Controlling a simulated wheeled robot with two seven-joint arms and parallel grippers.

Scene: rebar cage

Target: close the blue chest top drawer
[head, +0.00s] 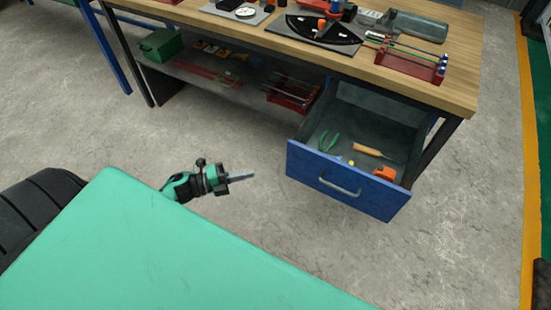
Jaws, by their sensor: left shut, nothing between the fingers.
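The blue chest's top drawer (347,182) hangs under the right end of the wooden workbench and is pulled far out. Its blue front faces me, with a silver bar handle (340,188) across the middle. Inside it lie green-handled pliers (327,142), a tool with an orange-tan handle (371,151) and an orange item (384,173). My left gripper (250,175) is shut and empty, a short way left of the drawer front and not touching it. My right gripper is not in view.
The wooden workbench (455,85) carries several tools and a red rack (410,66). A lower shelf (215,85) holds a green box (161,44) and red trays. Concrete floor is clear left of and in front of the drawer. A yellow floor line (531,160) runs at the right.

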